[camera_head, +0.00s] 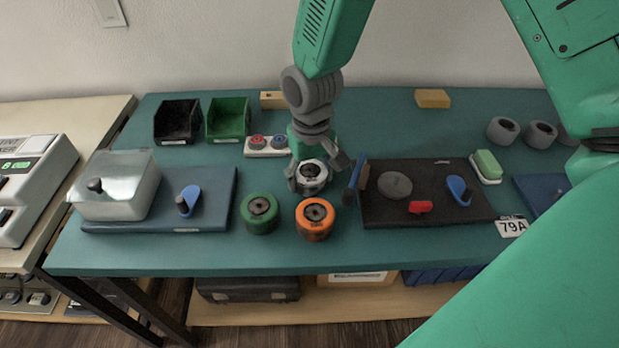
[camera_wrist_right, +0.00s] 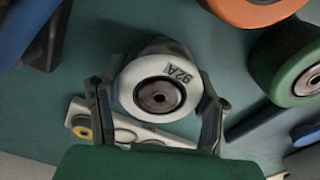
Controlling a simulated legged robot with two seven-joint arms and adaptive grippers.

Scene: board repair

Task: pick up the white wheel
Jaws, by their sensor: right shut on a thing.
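The white wheel (camera_head: 312,172) stands near the middle of the teal table in the head view, just behind the orange wheel. In the right wrist view the white wheel (camera_wrist_right: 158,86) shows its "92A" marking and dark hub. My right gripper (camera_head: 318,178) comes down over it from above. Its two fingers, also in the right wrist view (camera_wrist_right: 158,100), are closed against opposite sides of the wheel. I cannot tell whether the wheel is off the table. My left gripper is not in view.
An orange wheel (camera_head: 315,219) and a green wheel (camera_head: 259,213) stand in front. A black board (camera_head: 430,206) with a brush (camera_head: 356,181) beside it lies to the right. A white holder (camera_head: 262,152) is behind. A blue board (camera_head: 216,205) lies left.

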